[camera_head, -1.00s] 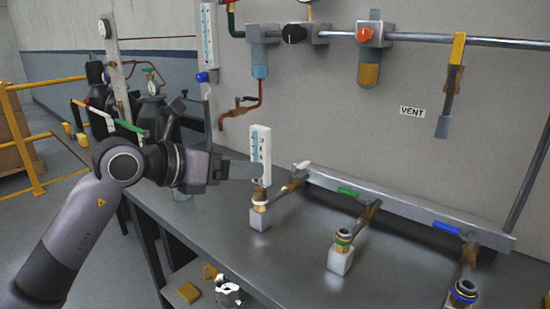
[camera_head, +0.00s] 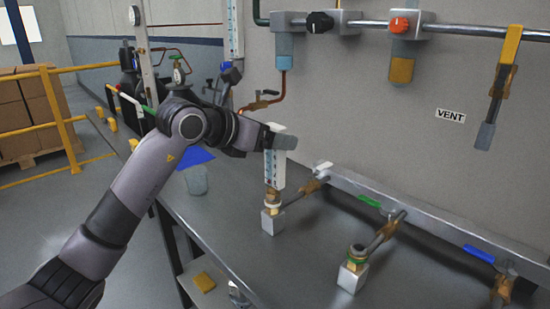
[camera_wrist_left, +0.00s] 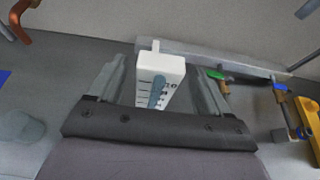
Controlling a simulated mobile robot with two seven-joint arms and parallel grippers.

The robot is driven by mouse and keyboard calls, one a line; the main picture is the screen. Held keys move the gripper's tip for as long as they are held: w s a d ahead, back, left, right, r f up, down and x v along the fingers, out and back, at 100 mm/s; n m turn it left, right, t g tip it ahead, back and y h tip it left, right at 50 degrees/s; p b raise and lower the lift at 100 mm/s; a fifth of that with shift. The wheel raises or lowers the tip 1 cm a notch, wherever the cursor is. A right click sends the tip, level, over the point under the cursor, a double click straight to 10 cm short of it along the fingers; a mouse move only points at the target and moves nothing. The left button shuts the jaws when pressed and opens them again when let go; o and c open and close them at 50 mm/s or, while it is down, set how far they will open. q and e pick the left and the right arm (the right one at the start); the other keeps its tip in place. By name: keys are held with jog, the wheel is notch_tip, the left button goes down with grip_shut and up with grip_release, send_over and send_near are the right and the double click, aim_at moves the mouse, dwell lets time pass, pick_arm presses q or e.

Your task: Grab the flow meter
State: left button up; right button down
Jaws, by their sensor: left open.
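The flow meter (camera_head: 274,172) is a white upright block with a blue scale, standing on a brass fitting and a grey block on the bench. In the wrist view its white top and scale (camera_wrist_left: 160,75) lie between my two fingers. My left gripper (camera_head: 282,139) is at its upper part in the head view, with a finger across its front near the top. The fingers (camera_wrist_left: 160,85) are apart, one on each side, with a gap showing beside the meter. The meter's upper part is partly hidden by the gripper. My right gripper is not in view.
A manifold bar (camera_head: 420,215) with green and blue valve handles runs behind the meter to the right. Another fitting block (camera_head: 352,275) stands front right. A clear cup (camera_head: 196,180) stands to the left. Pipes and regulators hang on the wall above.

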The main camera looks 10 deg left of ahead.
pick_arm(q)
jog(key=shift+x, duration=1.65)
jog(key=shift+w+a, duration=0.1)
jog(key=c, duration=1.2)
jog(key=shift+o, duration=0.2)
jog(key=shift+r, duration=0.1)
jog(key=shift+r, duration=0.1)
